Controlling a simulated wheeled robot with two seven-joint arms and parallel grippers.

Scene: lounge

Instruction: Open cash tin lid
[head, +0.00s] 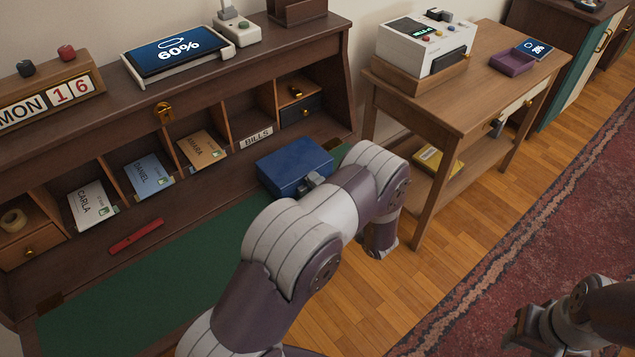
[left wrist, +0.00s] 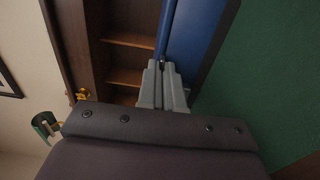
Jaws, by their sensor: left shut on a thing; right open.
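The blue cash tin (head: 290,163) stands at the right end of the desk's green writing surface. Its lid looks down; a small gap cannot be told. My left gripper (head: 312,181) is at the tin's front right side, shut on the edge of the lid. In the left wrist view my left gripper's grey fingers (left wrist: 162,75) meet at the edge of the blue tin (left wrist: 200,38). My forearm hides part of the desk in front of the tin. My right gripper (head: 515,333) is open and empty, low at the right above the rug.
Pigeonholes behind the tin hold envelopes (head: 148,176). A red pen-like item (head: 136,237) lies left on the desk. A wooden side table (head: 476,95) with a white machine (head: 425,45) stands to the right. The green desk surface (head: 165,287) is mostly clear.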

